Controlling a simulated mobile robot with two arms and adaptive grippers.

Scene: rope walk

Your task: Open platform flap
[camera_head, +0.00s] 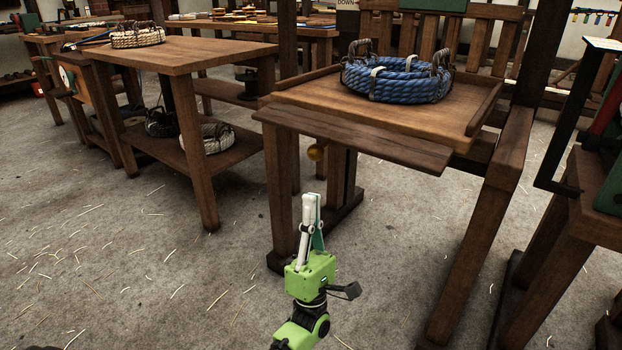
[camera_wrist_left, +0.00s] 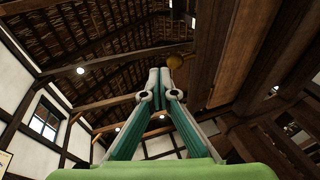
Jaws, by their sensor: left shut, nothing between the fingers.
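The wooden platform (camera_head: 335,97) stands right of centre in the head view and bears a blue coil of rope (camera_head: 398,80). The flap, a long brown board (camera_head: 355,138), runs along its front edge and lies about level. My left gripper (camera_head: 311,198) points up, below the flap and knob. It is shut and empty, and appears apart from both. In the left wrist view its fingertips (camera_wrist_left: 158,76) meet. My right gripper is not in view.
A wooden bench (camera_head: 190,52) at left holds a pale rope coil (camera_head: 137,36), with more coils on its lower shelf. Platform posts (camera_head: 470,250) stand at right, beside another wooden frame (camera_head: 560,250). The straw-strewn floor (camera_head: 130,260) is clear at left and front.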

